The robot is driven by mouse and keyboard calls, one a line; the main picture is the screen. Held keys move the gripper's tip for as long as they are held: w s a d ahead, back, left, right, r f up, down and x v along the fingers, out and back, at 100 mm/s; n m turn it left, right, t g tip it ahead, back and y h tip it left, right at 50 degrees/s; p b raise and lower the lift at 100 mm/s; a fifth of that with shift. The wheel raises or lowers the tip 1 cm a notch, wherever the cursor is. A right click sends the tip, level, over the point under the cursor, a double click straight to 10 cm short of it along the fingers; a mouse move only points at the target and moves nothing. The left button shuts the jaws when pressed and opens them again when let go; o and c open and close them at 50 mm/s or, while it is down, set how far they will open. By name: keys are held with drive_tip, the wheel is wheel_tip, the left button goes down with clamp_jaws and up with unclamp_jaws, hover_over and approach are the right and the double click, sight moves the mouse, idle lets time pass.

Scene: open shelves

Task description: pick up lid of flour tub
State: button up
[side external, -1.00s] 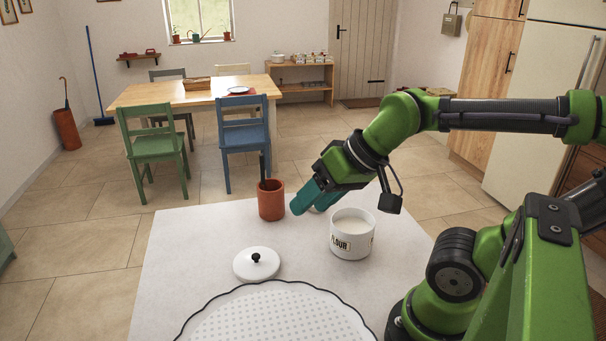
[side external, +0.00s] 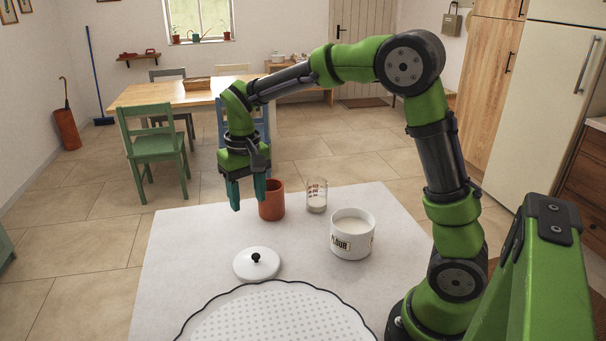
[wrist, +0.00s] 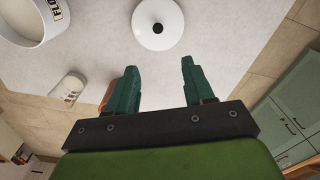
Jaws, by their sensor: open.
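The lid (side external: 257,266) is a white disc with a small black knob, lying flat on the white table. It also shows in the wrist view (wrist: 146,36), near the top, beyond the fingertips. The flour tub (side external: 351,240) is white, upright and uncovered, with pale flour inside, to the right of the lid. It shows at the upper left of the wrist view (wrist: 22,30). My gripper (side external: 248,205) is open and empty, pointing down in the air above the far part of the table. Its teal fingers (wrist: 158,68) stand apart with nothing between them.
A terracotta pot (side external: 272,201) stands close to my fingers, partly hidden behind one. A glass measuring cup (side external: 316,196) with some white contents stands right of it. A round scalloped dotted mat (side external: 280,318) lies at the table's front. The table is clear left of the lid.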

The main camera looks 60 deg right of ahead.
hover_over(255, 255)
drive_tip(key=f, duration=1)
drive_tip(key=shift+w+d+f, duration=0.2)
drive_tip(key=shift+w+f, duration=0.05)
drive_tip(key=shift+f, duration=0.1)
drive_tip(key=f, duration=0.5)
drive_tip(key=shift+s+a+f, duration=0.1)
drive_tip(key=shift+s+a, duration=0.05)
drive_tip(key=shift+s, duration=0.2)
clamp_jaws()
